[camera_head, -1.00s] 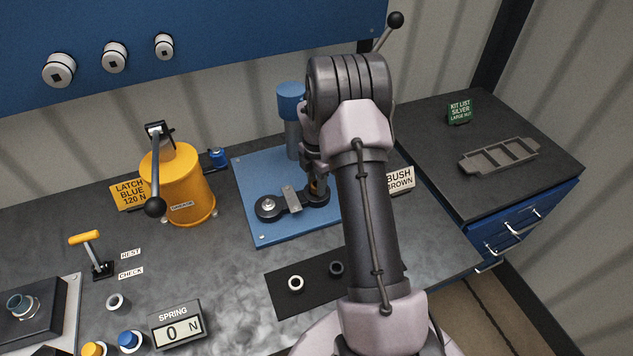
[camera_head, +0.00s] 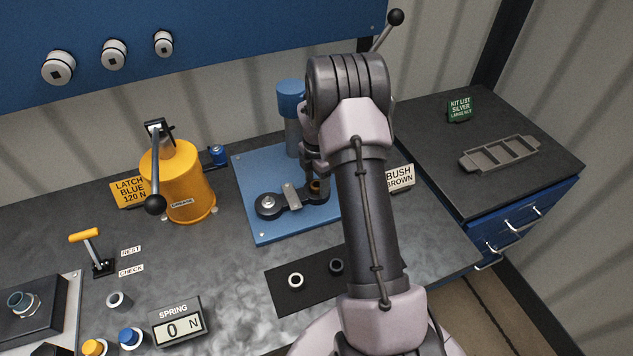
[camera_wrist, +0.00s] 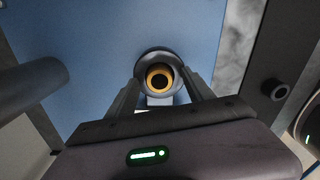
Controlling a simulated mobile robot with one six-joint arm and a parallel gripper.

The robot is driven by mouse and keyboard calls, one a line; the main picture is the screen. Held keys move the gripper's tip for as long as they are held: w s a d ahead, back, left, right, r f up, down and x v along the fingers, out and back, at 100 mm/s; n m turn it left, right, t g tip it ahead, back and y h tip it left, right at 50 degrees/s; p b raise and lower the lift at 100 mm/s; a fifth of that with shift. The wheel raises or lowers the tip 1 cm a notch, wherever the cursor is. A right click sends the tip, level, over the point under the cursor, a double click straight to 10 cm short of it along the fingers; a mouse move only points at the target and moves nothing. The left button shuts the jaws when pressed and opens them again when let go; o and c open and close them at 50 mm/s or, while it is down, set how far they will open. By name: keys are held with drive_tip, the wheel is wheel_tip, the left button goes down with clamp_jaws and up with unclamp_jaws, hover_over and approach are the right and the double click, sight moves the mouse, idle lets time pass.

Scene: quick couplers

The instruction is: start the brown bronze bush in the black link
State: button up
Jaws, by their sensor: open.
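The black link (camera_head: 291,203) lies on the blue plate, with a silver pin through its left eye. The brown bronze bush (camera_wrist: 151,72) shows as a gold-brown ring at the link's right eye, with a dark rim around it. It also shows in the head view (camera_head: 315,187), just below my gripper (camera_head: 316,175). In the wrist view my gripper (camera_wrist: 161,78) is open, its fingers on either side of the eye and bush. The bush looks roughly centred and upright in the eye. How deep it sits cannot be told.
The blue press column (camera_head: 291,105) stands behind the link on the blue plate (camera_head: 252,165). A dark mat (camera_head: 312,292) in front holds two rings. A yellow canister (camera_head: 180,185) with a lever stands left. The bench between is clear.

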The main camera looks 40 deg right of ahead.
sight(316, 185)
wheel_tip(316, 185, up, 17)
drive_tip(key=p, duration=0.4)
drive_tip(key=shift+r, duration=0.2)
